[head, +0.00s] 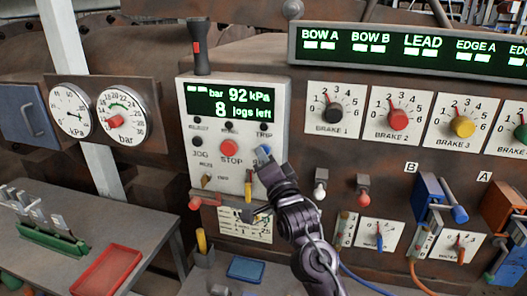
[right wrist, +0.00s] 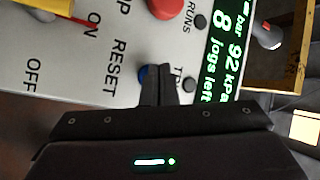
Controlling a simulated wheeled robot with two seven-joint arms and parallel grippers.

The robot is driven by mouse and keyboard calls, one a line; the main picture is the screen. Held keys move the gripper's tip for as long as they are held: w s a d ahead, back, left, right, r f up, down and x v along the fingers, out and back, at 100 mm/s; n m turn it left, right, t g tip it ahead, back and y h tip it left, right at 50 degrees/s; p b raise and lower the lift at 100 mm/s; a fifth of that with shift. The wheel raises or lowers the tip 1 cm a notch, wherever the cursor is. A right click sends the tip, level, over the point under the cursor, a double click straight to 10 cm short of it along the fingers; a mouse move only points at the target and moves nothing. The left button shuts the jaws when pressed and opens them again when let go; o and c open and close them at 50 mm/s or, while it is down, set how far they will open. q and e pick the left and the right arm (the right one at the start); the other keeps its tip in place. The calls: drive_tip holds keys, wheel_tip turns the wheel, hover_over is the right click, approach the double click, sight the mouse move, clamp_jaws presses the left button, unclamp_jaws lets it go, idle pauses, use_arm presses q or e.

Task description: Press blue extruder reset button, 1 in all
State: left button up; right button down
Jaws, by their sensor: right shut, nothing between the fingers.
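The blue reset button (head: 262,152) is on the lower right of the white control panel (head: 236,185), just below the TRIP label. My right gripper (head: 266,166) is shut and empty, with its tips right at the button. In the right wrist view the blue button (right wrist: 142,74) shows next to the RESET label, partly hidden by the shut fingers (right wrist: 164,72). I cannot tell whether the tips touch it or whether it is pressed in. My left gripper is not in view.
A red STOP button (head: 229,148) and a yellow-handled switch (head: 248,190) are close by on the panel. The panel's display (head: 234,102) reads 92 kPa and 8 jogs left. Brake dials (head: 332,112) are to the right. A red tray (head: 106,270) lies on the left bench.

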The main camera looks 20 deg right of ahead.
idle(0.5)
drive_tip(key=shift+s+a, duration=0.4)
drive_tip(key=shift+s, duration=0.25)
drive_tip(key=s+a, duration=0.1)
drive_tip(key=s, duration=0.1)
drive_tip(key=s+a, duration=0.1)
drive_tip(key=s, duration=0.1)
drive_tip(key=shift+a+p, duration=0.35)
drive_tip(key=shift+a, duration=0.05)
drive_tip(key=shift+f, duration=0.1)
idle(0.4)
